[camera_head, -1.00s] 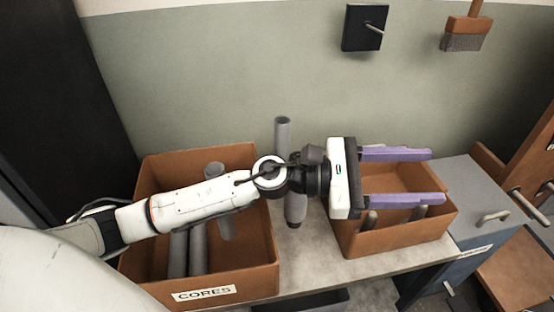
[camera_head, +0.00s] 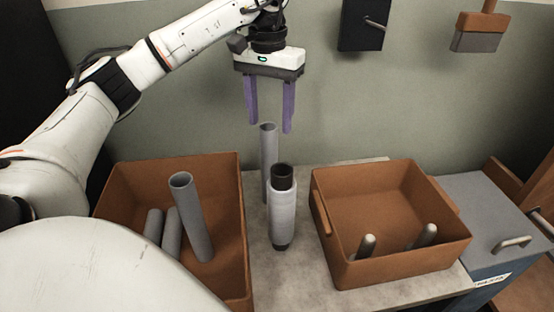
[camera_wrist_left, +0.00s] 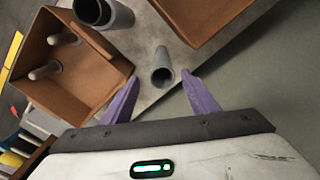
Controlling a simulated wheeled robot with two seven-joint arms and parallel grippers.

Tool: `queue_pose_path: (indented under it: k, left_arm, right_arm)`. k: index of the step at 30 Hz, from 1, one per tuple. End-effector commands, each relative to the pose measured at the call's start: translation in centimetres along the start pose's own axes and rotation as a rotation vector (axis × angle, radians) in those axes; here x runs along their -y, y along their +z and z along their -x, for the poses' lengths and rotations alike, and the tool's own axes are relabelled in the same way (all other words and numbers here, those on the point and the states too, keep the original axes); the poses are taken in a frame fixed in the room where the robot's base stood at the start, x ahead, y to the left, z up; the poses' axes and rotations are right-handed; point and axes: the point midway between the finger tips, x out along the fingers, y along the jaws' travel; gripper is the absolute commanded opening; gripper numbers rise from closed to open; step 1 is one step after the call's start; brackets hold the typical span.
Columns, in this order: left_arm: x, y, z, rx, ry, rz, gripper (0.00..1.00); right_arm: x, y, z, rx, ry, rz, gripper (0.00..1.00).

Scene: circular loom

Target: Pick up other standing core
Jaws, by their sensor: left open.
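A grey hollow core (camera_head: 268,160) stands upright on the table near the wall, behind a wider light-grey cylinder with a dark top (camera_head: 283,208). My left gripper (camera_head: 269,128) points down above the standing core, with its purple fingers apart and nothing between them. In the left wrist view the core (camera_wrist_left: 162,72) shows its open end just beyond the fingertips, between them in line of sight. The dark-topped cylinder (camera_wrist_left: 103,14) also shows there. Another grey core (camera_head: 190,215) leans in the left brown box. My right gripper is not in view.
The left brown box (camera_head: 240,265) also holds two lying cores (camera_head: 163,233). The right brown box (camera_head: 395,272) has two light pegs inside. A blue-grey cabinet (camera_head: 480,215) stands at the right.

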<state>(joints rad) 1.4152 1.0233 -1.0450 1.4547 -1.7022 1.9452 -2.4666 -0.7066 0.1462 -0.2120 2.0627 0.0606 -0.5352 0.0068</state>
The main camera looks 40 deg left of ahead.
Motion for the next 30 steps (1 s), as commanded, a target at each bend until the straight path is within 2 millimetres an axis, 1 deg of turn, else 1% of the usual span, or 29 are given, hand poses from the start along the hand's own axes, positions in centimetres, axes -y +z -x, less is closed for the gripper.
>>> queue_pose_path:
  k: [7, 9, 14, 18, 21, 24, 30]
  left_arm:
    - [0.0, 0.1, -3.6, 0.005, -0.009, -0.006, 0.54]
    - [0.0, 0.1, -4.5, 0.004, -0.008, -0.006, 0.54]
    - [0.1, 0.1, -6.1, 0.003, -0.008, -0.006, 0.54]
    - [0.6, 0.2, -8.3, 0.004, -0.007, -0.005, 0.54]
    - [0.6, 0.2, -9.6, 0.003, -0.007, -0.006, 0.54]
    - [0.6, 0.2, -10.2, 0.002, -0.006, -0.006, 0.54]
    - [0.5, 0.2, -10.2, 0.001, -0.005, -0.006, 0.54]
  right_arm:
    - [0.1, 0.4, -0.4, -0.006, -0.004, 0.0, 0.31]
    - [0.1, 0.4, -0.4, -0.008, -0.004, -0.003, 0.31]
    - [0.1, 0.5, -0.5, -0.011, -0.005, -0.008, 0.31]
    - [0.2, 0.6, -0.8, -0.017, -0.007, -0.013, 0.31]
    - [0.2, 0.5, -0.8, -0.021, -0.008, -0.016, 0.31]
    - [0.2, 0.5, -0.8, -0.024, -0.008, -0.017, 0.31]
    - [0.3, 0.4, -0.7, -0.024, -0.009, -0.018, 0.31]
